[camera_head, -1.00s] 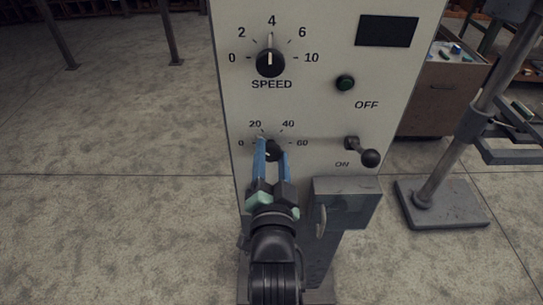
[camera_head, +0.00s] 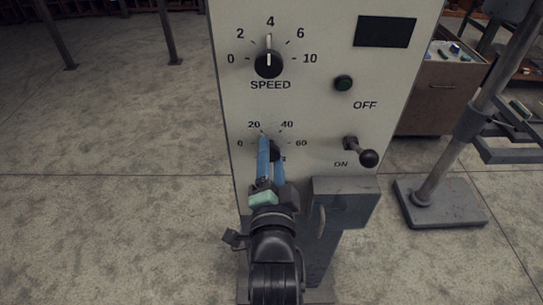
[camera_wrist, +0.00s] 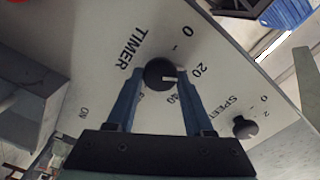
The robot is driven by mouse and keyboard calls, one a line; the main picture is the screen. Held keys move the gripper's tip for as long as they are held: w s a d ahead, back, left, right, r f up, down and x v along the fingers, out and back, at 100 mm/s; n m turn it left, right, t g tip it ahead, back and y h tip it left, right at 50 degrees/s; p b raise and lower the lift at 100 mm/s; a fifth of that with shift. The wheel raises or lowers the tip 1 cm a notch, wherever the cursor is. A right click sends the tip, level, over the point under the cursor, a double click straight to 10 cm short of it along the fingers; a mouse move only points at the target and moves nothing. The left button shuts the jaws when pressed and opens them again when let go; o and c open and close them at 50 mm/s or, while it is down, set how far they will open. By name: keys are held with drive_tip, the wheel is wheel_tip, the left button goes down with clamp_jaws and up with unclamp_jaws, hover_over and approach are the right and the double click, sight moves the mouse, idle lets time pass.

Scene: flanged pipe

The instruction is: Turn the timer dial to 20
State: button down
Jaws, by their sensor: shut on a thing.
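The timer dial (camera_wrist: 158,72) is a round black knob with a white pointer mark, on the pale panel in the wrist view.
The speed knob (camera_head: 268,64) sits above, its mark pointing up at 4. A lever (camera_head: 362,152) is right of the dial, near ON. A grey box (camera_head: 345,202) juts out at the lower right.

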drive_tip(key=shift+c, duration=1.5)
unclamp_jaws()
drive_tip(key=s+b, duration=0.3)
drive_tip(key=s, duration=1)
